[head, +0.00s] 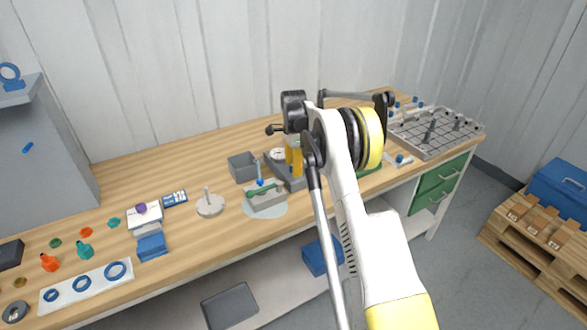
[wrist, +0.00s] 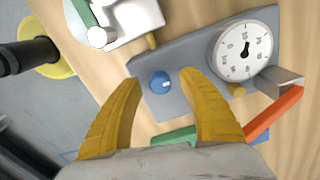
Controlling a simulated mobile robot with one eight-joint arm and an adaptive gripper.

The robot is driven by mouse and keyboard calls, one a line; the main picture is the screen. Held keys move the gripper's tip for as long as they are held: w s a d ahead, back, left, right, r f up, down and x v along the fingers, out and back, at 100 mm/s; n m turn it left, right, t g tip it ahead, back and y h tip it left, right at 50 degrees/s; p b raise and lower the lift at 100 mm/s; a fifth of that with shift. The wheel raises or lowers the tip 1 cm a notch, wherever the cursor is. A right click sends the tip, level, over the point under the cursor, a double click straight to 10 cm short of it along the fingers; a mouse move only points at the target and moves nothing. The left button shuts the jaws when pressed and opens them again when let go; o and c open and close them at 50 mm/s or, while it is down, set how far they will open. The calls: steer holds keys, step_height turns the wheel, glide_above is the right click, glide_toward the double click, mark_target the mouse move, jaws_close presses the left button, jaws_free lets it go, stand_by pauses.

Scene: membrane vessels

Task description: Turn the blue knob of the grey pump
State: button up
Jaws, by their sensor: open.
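The grey pump (wrist: 195,62) fills the middle of the wrist view, with a round white dial gauge (wrist: 243,50) on its right part. Its blue knob (wrist: 160,82) is a small round cap with a white mark, left of the gauge. My gripper (wrist: 160,77) has its two yellow fingers apart, one to each side of the knob in the picture. I cannot tell how far the fingertips are above the knob, and no contact shows. In the head view the pump (head: 279,172) stands on the bench, partly behind my yellow gripper (head: 293,158); the knob is not clear there.
An orange-red bar (wrist: 272,114) and a green part lie close by the right finger. A grey open box (head: 242,166) and a vessel with a green handle (head: 266,199) stand left of the pump. A gridded metal tray (head: 432,143) is at the bench's right end.

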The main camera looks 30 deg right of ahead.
jaws_close()
steer(key=shift+n, duration=0.3)
steer(key=n, duration=0.3)
steer(key=shift+n, duration=0.4)
steer(key=n, duration=0.4)
steer(key=shift+n+p, duration=0.3)
steer(key=shift+p, duration=0.05)
steer(key=n, duration=0.4)
steer(key=shift+n, duration=2.4)
